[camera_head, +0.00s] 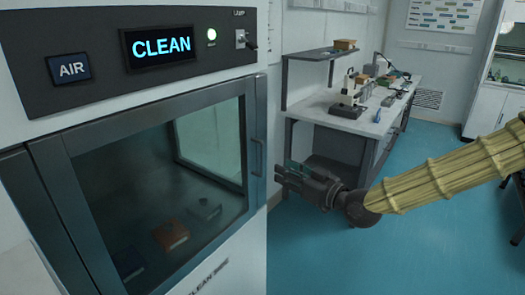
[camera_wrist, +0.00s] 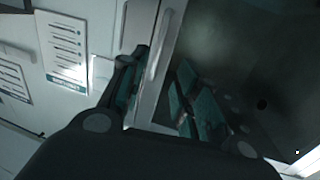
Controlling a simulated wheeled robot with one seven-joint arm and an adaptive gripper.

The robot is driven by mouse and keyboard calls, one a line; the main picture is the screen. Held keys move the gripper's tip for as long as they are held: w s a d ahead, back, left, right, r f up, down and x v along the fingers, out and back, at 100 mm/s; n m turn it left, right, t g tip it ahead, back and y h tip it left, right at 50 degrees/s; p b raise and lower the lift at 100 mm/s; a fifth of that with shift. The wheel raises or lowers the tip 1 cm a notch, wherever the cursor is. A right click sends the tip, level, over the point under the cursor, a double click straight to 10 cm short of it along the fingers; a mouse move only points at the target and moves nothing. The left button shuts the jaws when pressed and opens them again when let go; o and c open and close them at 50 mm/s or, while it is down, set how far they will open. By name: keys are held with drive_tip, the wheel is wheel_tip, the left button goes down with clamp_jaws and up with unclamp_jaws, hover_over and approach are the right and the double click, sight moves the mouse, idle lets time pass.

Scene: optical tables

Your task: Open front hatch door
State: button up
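The front hatch door is a dark-framed glass panel (camera_head: 160,190) on the front of the white cabinet. It looks shut. Its vertical handle (camera_head: 257,158) is on the right side of the frame. My gripper (camera_head: 281,175) is just right of the handle in the head view, fingers toward the door. In the wrist view, my gripper (camera_wrist: 163,85) is open. A pale upright bar (camera_wrist: 157,65), apparently the handle, shows between its two fingers. Contact between fingers and bar cannot be told.
Above the hatch is a dark panel with a CLEAN display (camera_head: 160,47), an AIR label (camera_head: 69,68), a green light and a switch. Small boxes, one orange-brown (camera_head: 171,235), show behind the glass. A workbench (camera_head: 340,108) with equipment stands behind. Blue floor is clear at lower right.

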sight(263, 151)
drive_tip(key=shift+n, duration=0.3)
drive_tip(key=w+a+r+p, duration=0.1)
drive_tip(key=w+a, duration=0.1)
drive_tip(key=w+a+p, duration=0.1)
drive_tip(key=w+a, duration=0.1)
drive_tip(key=w, duration=0.1)
drive_tip(key=w+a+r+p, duration=0.1)
drive_tip(key=w+a, duration=0.2)
drive_tip(key=shift+w+r+p, duration=0.15)
drive_tip(key=shift+r+p, duration=0.15)
drive_tip(key=shift+r, duration=0.05)
drive_tip(key=shift+a, duration=0.1)
clamp_jaws()
